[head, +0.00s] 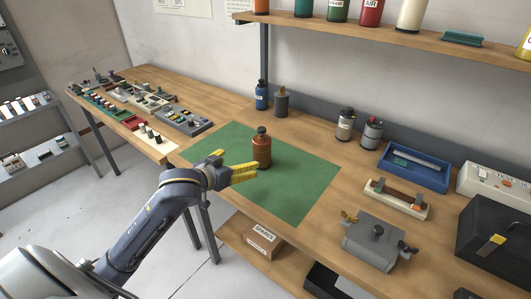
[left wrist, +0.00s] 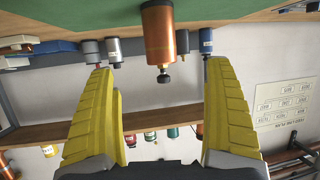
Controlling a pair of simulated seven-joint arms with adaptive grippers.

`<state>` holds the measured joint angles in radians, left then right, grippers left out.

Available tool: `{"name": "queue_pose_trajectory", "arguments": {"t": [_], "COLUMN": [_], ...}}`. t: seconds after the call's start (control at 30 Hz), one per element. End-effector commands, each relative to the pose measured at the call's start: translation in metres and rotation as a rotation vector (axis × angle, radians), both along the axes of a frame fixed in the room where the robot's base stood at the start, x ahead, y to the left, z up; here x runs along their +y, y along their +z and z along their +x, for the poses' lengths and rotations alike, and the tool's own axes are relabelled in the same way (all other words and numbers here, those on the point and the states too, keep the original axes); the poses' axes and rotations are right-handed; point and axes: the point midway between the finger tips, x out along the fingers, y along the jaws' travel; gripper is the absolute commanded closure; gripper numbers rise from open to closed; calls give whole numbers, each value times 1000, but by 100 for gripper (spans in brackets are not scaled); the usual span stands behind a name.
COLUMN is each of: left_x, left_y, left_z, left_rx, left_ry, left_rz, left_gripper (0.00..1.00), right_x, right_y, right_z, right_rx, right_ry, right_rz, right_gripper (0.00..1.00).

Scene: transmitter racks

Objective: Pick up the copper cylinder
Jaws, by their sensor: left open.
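The copper cylinder (head: 262,150) stands upright on the green mat (head: 303,181), with a dark knob on top. My left gripper (head: 238,163) is open, just left of the cylinder in the head view, its yellow fingers pointing toward it. The left wrist view, which is upside down, shows the copper cylinder (left wrist: 158,35) ahead, lined up between the two spread yellow fingers (left wrist: 160,66). It appears beyond the fingertips, and nothing is held. My right gripper is in neither view.
Blue (head: 261,95) and dark grey (head: 281,101) bottles stand behind the mat. Two capped jars (head: 345,124) stand to the right. A blue tray (head: 414,168), a grey metal box (head: 376,242) and a black case (head: 492,240) occupy the right side. A shelf (head: 390,32) with cans hangs above.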

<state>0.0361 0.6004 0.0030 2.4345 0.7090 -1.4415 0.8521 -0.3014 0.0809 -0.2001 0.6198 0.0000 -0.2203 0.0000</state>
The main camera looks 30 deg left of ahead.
Motion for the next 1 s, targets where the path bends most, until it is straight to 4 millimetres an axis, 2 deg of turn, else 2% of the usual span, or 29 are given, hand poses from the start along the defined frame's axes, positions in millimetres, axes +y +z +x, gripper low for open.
{"name": "queue_pose_trajectory", "arguments": {"t": [0.6, 1.0], "left_x": [-5, -6], "left_y": [-38, -46], "left_z": [92, 114], "left_rx": [0, 0], "left_ry": [-1, -1], "left_rz": [-3, 0], "left_gripper": [14, 14], "right_x": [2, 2], "right_y": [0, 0], "right_z": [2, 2], "right_rx": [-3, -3], "right_ry": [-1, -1], "right_rz": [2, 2], "right_gripper": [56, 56]}}
